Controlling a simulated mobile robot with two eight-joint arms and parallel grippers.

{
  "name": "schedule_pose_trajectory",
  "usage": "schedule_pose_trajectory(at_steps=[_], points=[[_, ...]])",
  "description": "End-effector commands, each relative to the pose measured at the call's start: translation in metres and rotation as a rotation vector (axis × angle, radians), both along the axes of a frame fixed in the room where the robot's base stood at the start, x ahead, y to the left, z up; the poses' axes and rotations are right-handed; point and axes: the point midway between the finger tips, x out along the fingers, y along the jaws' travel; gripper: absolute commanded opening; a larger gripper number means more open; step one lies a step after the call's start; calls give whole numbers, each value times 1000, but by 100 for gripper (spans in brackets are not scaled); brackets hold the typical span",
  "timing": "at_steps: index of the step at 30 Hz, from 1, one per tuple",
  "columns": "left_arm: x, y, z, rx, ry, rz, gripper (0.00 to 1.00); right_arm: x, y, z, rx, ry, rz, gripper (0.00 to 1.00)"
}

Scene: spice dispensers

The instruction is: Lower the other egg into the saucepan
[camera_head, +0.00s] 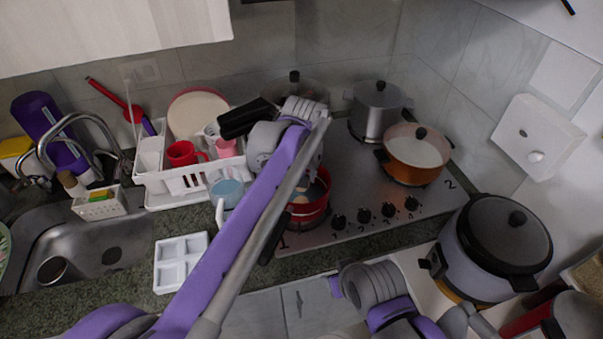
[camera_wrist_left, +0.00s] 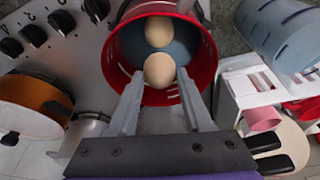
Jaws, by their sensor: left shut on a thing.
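The red saucepan (camera_wrist_left: 209,72) is seen from above in the left wrist view, with a blue-grey inside. It also shows in the head view (camera_head: 312,212), partly hidden behind my left arm. One egg (camera_wrist_left: 159,31) lies inside the pan. My left gripper (camera_wrist_left: 158,84) is shut on the other egg (camera_wrist_left: 158,70), which is at the fingertips over the pan's opening, close to the first egg. I cannot tell whether the held egg touches the pan bottom. Part of my right arm shows at the bottom of the head view, its fingers not visible.
The pan is on the steel stove (camera_head: 350,205), beside an orange pot (camera_head: 410,172) and a steel pot (camera_head: 377,118). A dish rack (camera_head: 190,183) with cups stands left. An empty white tray (camera_head: 163,262) lies on the counter. A rice cooker (camera_head: 480,265) stands right.

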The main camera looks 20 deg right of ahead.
Motion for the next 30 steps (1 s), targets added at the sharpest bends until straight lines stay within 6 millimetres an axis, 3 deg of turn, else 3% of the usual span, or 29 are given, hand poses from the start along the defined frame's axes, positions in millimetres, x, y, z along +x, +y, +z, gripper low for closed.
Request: schedule_pose_trajectory(at_steps=[30], points=[[0, 0, -9, 0, 0, 0, 0, -2, 0, -5, 0, 4, 0, 50]])
